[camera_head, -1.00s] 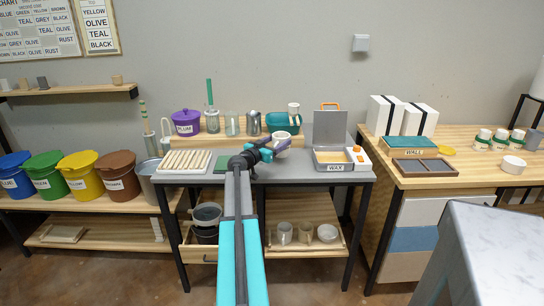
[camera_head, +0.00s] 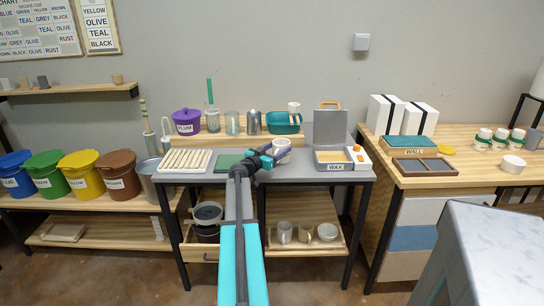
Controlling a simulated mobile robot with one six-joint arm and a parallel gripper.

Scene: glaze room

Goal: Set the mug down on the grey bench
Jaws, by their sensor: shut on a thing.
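A white mug (camera_head: 282,143) stands roughly upright at the tip of my arm, above the rear middle of the grey bench (camera_head: 300,174). My gripper (camera_head: 279,153) is shut on the mug, with its dark fingers across the mug's near side. The fingers hide the mug's lower part. I cannot tell whether its base touches the bench top.
A ribbed cream rack (camera_head: 184,161) and a green mat (camera_head: 229,161) lie to the left.

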